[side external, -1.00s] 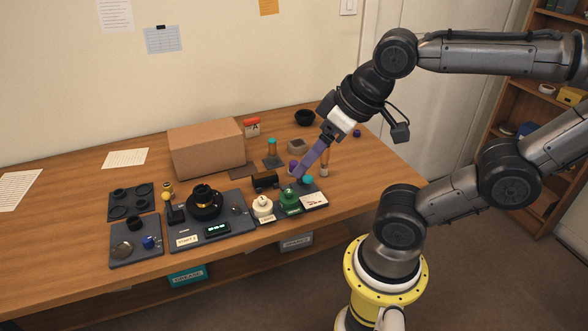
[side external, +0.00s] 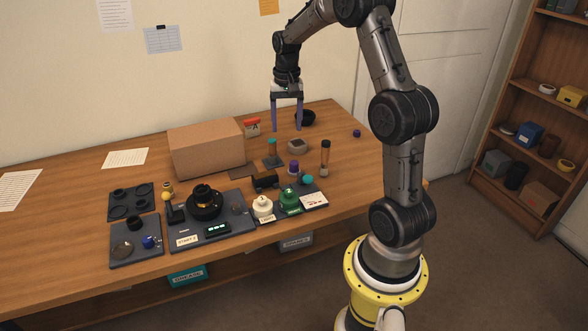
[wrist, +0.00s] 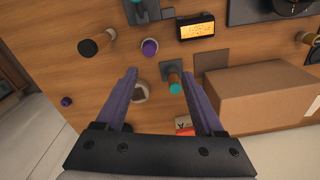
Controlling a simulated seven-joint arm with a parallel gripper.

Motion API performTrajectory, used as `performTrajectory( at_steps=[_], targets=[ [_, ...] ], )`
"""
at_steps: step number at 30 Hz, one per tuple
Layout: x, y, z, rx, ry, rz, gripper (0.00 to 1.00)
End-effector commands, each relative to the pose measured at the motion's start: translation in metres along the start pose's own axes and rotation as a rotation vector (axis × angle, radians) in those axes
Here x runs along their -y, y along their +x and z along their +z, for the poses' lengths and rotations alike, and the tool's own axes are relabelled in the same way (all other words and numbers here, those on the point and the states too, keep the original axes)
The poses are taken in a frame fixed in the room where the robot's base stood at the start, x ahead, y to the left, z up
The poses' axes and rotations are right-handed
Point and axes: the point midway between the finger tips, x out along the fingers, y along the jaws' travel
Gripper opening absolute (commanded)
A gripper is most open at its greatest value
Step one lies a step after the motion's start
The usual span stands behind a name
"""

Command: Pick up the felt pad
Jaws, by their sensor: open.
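My gripper (side external: 286,130) is open and empty, pointing down above the back of the bench. Its purple fingers also show in the wrist view (wrist: 160,72), spread apart. No item is labelled as the felt pad. A flat dark square (side external: 242,170), possibly the pad, lies in front of the cardboard box; it also shows in the wrist view (wrist: 211,60), right of the fingertips. A small grey-brown block or dish with a dark centre (side external: 297,146) stands in front of and right of the gripper; in the wrist view it (wrist: 141,92) appears between the fingers.
The cardboard box (side external: 207,148) stands left of my gripper. A teal-topped cylinder (side external: 271,147), a purple-capped item (side external: 293,167) and a tall brown cylinder (side external: 325,157) stand nearby. A black bowl (side external: 305,117) is behind. The bench's right side is mostly clear.

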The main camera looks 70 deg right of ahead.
Motion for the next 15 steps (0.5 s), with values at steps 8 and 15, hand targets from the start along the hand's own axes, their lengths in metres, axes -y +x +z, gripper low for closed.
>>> performTrajectory(
  at_steps=[8, 15],
  targets=[
    [-0.019, 0.033, -0.003, 0.032, 0.042, 0.013, 0.70],
    [-0.019, 0.077, -0.002, 0.031, 0.040, 0.013, 0.70]
  ],
)
